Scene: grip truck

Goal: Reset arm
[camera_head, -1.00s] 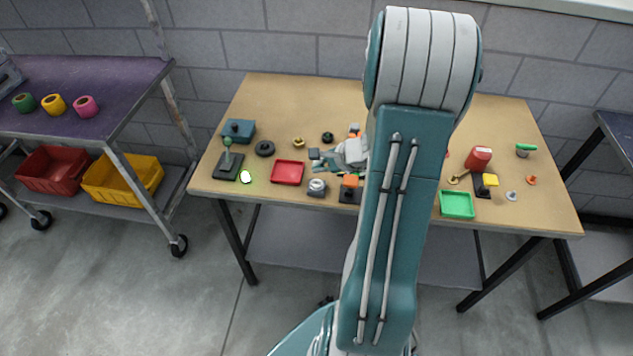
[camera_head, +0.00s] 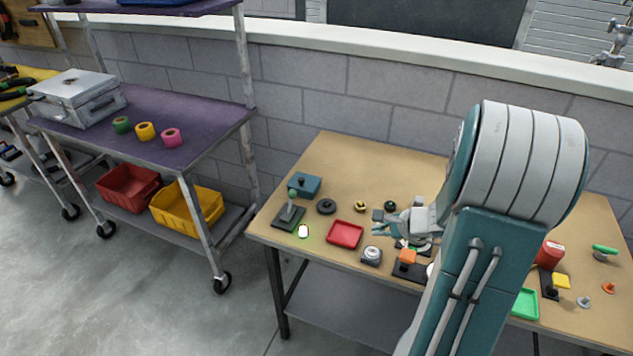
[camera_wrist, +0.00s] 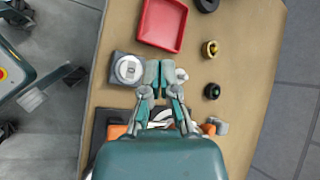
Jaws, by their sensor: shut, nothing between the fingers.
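My arm rises at the right of the head view, its big joint and teal link covering part of the wooden table (camera_head: 345,165). My gripper (camera_head: 380,222) is over the middle of the table, its fingers pointing left toward the red tray (camera_head: 345,234). In the wrist view my gripper (camera_wrist: 160,72) is shut, its fingertips together and empty. A grey block with a round silver dial (camera_wrist: 128,68) lies just left of the fingertips there, and the red tray (camera_wrist: 162,22) lies beyond them. Orange parts are partly hidden beneath the gripper.
A joystick (camera_head: 289,214), a teal box (camera_head: 305,185) and dark rings stand at the table's left. A green tray (camera_head: 525,303) and a red can (camera_head: 550,254) are at the right. A purple-topped cart (camera_head: 200,150) with tape rolls and bins stands left of the table.

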